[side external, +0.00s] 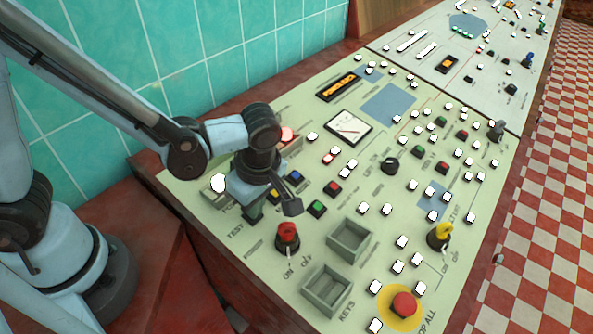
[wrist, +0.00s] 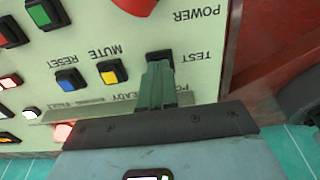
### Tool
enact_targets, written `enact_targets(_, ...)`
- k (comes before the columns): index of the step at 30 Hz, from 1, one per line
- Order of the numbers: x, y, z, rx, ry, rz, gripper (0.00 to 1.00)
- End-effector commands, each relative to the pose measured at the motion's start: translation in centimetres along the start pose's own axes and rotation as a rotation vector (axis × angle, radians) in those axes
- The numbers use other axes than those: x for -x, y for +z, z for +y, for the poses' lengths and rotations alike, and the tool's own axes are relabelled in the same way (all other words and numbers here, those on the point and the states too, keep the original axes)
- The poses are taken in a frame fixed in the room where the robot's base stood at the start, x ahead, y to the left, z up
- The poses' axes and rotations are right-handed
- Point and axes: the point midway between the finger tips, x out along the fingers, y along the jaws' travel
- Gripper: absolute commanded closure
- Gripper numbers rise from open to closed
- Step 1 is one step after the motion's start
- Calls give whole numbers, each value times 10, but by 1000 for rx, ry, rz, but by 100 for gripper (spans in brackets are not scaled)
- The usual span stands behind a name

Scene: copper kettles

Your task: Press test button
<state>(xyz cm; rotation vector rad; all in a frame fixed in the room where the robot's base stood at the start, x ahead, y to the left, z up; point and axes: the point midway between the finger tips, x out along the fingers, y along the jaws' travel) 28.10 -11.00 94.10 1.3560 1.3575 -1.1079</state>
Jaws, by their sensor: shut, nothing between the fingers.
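The dark test button (wrist: 159,55) shows in the wrist view beside the upside-down TEST label (wrist: 193,58). My gripper (wrist: 158,68) is shut and empty, its greenish fingers together, with the tips at the button and covering part of it. I cannot tell whether they touch it or how far it is pushed in. In the side view my gripper (side external: 252,214) points down at the panel just above the TEST label (side external: 236,230). The button is hidden there behind the fingers.
A yellow mute button (wrist: 112,72) and a blue reset button (wrist: 70,79) sit beside the test button. A red knob (side external: 288,235) and two grey trays (side external: 349,240) (side external: 326,290) stand on the panel (side external: 300,210) nearby. A red stop button (side external: 404,305) is at the front.

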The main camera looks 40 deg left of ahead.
Motion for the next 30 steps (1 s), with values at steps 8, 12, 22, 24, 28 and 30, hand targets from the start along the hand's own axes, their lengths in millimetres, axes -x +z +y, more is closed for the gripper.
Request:
enact_targets(8, -12, 0, 1, 1, 5, -5, 100)
enact_targets(12, -12, 0, 0, 2, 4, -4, 100)
enact_targets(22, 8, -1, 0, 3, 5, -4, 100)
enact_targets(24, 17, 0, 0, 1, 4, -4, 100)
enact_targets(28, 36, 0, 0, -2, 4, -4, 100)
enact_targets(30, 47, 0, 0, -3, 4, -4, 100)
